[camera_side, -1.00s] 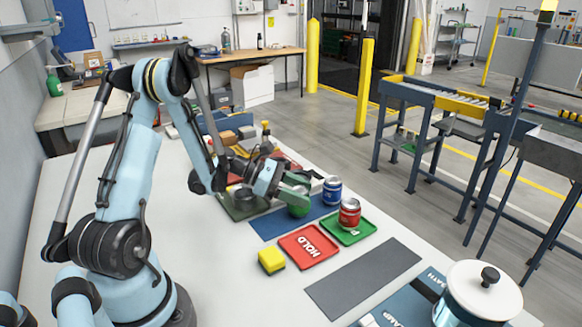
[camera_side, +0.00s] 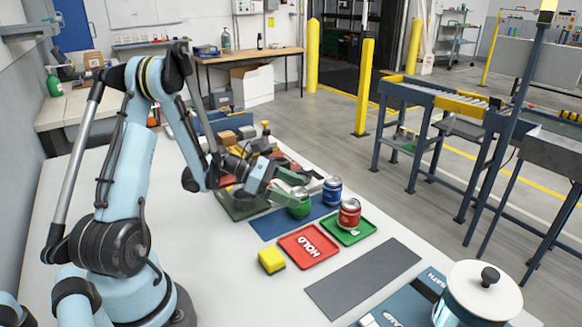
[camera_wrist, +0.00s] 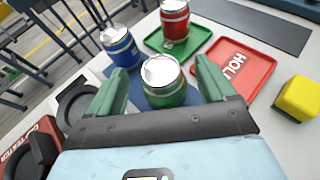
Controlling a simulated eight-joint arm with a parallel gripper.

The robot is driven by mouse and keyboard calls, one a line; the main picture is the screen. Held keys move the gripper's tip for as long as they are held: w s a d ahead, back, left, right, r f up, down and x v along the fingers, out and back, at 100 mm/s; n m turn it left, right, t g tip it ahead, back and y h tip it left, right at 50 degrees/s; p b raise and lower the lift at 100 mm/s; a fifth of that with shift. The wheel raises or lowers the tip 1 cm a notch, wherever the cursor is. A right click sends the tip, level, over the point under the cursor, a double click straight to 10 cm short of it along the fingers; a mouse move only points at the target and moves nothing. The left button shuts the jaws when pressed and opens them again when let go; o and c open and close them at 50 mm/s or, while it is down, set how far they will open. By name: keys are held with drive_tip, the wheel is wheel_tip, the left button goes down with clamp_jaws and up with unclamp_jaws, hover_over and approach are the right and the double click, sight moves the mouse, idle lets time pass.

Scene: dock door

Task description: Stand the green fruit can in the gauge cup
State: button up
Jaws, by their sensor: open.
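The green can (camera_side: 299,208) stands upright on the blue mat (camera_side: 268,226), with a silver lid. In the wrist view the green can (camera_wrist: 165,95) is between the two green fingers of my gripper (camera_wrist: 160,64). The fingers are open, with gaps on both sides of the can. In the side view my gripper (camera_side: 297,190) is low at the can and partly covers it. A dark round ring (camera_wrist: 76,98) at left in the wrist view may be the gauge cup; I cannot tell for sure.
A blue can (camera_side: 332,190) stands close behind the green can. A red can (camera_side: 349,214) stands on the green tray (camera_side: 365,232). A red HOLD tray (camera_side: 308,246) and yellow block (camera_side: 271,260) are nearer. A grey mat (camera_side: 363,277) is bare.

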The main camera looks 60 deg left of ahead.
drive_tip(key=v, duration=0.9)
drive_tip(key=shift+s+r, duration=0.15)
drive_tip(key=shift+s, duration=0.15)
drive_tip(key=d+r+m+g+y, duration=0.2)
drive_tip(key=d+m+y, duration=0.2)
drive_tip(key=d+m, duration=0.5)
drive_tip(key=s+d+r+m+g+y, duration=0.1)
drive_tip(key=d+m+y, duration=0.3)
drive_tip(key=d+m, duration=0.5)
drive_tip(key=r+m+g, duration=0.1)
drive_tip(key=m, duration=0.4)
drive_tip(key=shift+s+r+m, duration=0.25)
drive_tip(key=shift+m, duration=0.05)
drive_tip(key=shift+o, duration=0.2)
drive_tip(key=m, duration=0.1)
drive_tip(key=d+m, duration=0.1)
drive_tip(key=m, duration=0.1)
drive_tip(key=r+m+t, duration=0.1)
drive_tip(key=shift+s+d+y, duration=0.2)
drive_tip(key=shift+s+y, duration=0.2)
